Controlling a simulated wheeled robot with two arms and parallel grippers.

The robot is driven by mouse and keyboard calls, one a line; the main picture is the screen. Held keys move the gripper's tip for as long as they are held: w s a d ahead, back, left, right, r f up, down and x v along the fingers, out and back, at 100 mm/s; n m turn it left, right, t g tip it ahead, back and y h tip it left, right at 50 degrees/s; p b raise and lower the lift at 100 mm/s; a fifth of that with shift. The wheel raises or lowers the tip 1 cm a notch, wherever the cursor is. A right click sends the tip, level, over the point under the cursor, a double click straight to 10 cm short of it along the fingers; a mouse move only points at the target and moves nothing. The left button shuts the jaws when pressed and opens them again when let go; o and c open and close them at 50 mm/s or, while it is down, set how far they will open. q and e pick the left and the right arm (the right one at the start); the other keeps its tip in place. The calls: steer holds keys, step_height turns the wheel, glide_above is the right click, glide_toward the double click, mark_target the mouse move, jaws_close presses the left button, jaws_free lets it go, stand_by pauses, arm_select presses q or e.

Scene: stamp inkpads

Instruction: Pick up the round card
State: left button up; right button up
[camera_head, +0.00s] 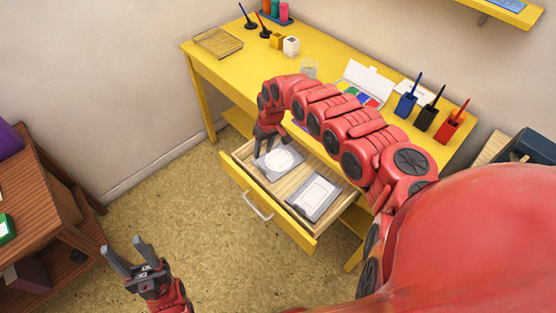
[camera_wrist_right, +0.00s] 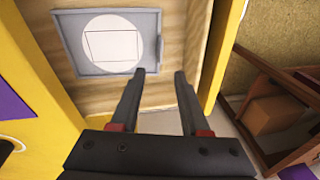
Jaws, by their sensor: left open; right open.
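The round card (camera_head: 280,159) is white and lies on a grey square tray (camera_head: 263,172) in the open drawer. In the right wrist view the round card (camera_wrist_right: 112,42) lies flat, with a thin four-sided outline on its face, inside the grey tray (camera_wrist_right: 68,60). My right gripper (camera_head: 262,148) is open and empty at the tray's left edge in the head view. In the wrist view the right gripper's fingertips (camera_wrist_right: 160,74) are apart, beside the tray's lower right corner and clear of the card. My left gripper (camera_head: 126,258) is open and empty over the floor.
A second grey tray with a white rectangular card (camera_head: 314,193) lies in the same drawer (camera_head: 300,226). The yellow desk (camera_head: 228,68) above holds pen holders, a paint set and a glass (camera_head: 309,68). A brown shelf unit (camera_head: 62,232) stands at left. Floor between is clear.

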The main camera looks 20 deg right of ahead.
mark_target(262, 164)
steer(key=f, duration=0.5)
steer(key=a+f, duration=0.1)
steer(key=f, duration=0.2)
steer(key=shift+f+b, duration=0.2)
steer(key=shift+b, duration=0.15)
jaws_close()
